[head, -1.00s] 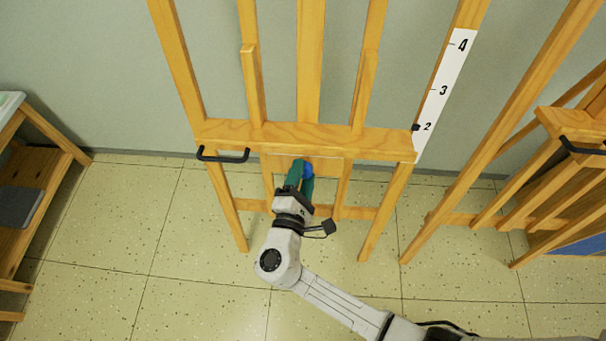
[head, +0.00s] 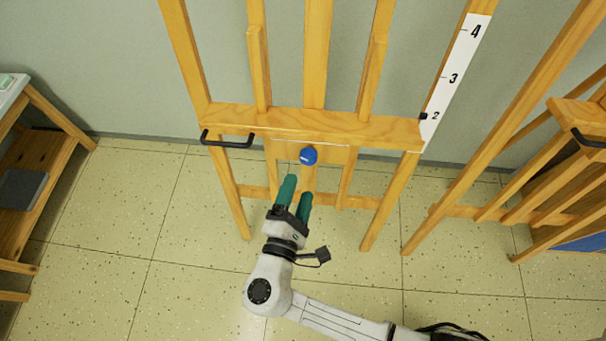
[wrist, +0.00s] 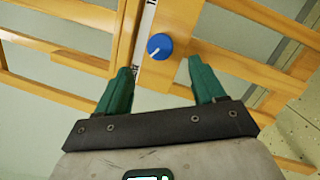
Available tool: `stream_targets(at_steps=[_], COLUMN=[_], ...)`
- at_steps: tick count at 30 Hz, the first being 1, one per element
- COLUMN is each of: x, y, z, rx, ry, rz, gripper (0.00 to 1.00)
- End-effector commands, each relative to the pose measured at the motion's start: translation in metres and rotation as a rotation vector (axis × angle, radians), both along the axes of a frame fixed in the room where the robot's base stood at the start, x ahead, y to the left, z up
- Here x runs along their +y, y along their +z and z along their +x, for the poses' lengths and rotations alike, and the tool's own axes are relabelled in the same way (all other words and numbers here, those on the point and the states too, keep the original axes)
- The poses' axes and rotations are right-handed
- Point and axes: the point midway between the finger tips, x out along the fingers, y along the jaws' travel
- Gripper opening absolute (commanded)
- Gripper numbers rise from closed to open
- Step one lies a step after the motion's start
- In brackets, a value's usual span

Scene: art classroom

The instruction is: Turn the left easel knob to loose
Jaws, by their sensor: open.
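The left easel (head: 300,122) is wooden and stands against the wall in the head view. Its blue knob (head: 308,155) sits below the middle of the crossbar. In the wrist view the blue knob (wrist: 160,46) shows a white pointer line towards the lower left. My gripper (head: 298,189) has teal fingers, open and empty, below the knob and apart from it. In the wrist view the fingertips of my gripper (wrist: 162,68) stand wide to either side, with the knob beyond and between them.
A black handle (head: 228,141) sticks out from the crossbar's left end. A numbered white scale (head: 455,80) runs up the right side. A second easel (head: 575,110) stands at right, a wooden table (head: 40,130) at left. The tiled floor (head: 180,270) between is clear.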

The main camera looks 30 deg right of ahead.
Motion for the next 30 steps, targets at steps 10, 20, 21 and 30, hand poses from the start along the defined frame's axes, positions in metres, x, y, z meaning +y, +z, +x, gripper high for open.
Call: stream_targets(at_steps=[10, 20, 21, 30], x=[0.018, 0.018, 0.018, -0.004], y=[0.0, 0.0, 0.0, -0.002], z=[-0.018, -0.018, -0.018, -0.021], rx=[0.001, 0.001, 0.001, 0.018], ry=[0.001, 0.0, 0.0, -0.069], rz=[0.0, -0.001, -0.001, 0.072], gripper=[0.69, 0.69, 0.69, 0.69])
